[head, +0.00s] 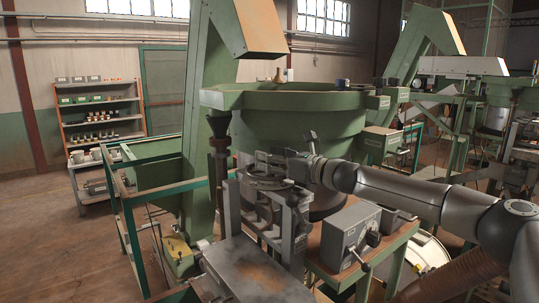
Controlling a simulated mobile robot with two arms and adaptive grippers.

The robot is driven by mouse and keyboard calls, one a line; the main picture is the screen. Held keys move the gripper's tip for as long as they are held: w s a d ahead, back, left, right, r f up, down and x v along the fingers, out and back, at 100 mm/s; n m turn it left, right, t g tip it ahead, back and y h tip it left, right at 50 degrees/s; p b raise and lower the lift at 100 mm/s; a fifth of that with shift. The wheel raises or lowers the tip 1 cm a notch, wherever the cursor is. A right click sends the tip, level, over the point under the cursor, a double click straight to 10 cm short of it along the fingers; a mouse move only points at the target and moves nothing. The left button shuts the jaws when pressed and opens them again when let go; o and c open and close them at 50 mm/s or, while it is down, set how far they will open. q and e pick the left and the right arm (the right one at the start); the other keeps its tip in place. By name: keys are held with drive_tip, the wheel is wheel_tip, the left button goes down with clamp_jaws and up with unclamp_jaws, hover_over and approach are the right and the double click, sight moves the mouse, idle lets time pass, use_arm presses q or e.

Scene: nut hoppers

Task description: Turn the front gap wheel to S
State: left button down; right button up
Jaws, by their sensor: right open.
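A grey round wheel-like part (264,181) sits on top of the grey metal frame (292,222) in front of the green bowl; it looks like the front gap wheel. Its markings, including any S, are too small to read. My right arm comes in from the right, and its gripper (291,164) is at the frame's top, beside and partly over the wheel. The gripper is open. I cannot tell whether its fingers touch the wheel. My left gripper is not in view.
A large green hopper bowl (297,122) stands behind. A grey control box (350,236) with a lever stands right of the frame. A flat metal plate (256,270) lies in front. Green rails (128,200) and a shelf of parts (103,112) are at left, with open floor.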

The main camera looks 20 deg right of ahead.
drive_tip(key=shift+a+r, duration=0.1)
drive_tip(key=shift+w, duration=0.1)
drive_tip(key=shift+c, duration=0.8)
drive_tip(key=c, duration=0.6)
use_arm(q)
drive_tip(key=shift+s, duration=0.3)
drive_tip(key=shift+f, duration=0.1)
use_arm(e)
drive_tip(key=shift+h, duration=0.3)
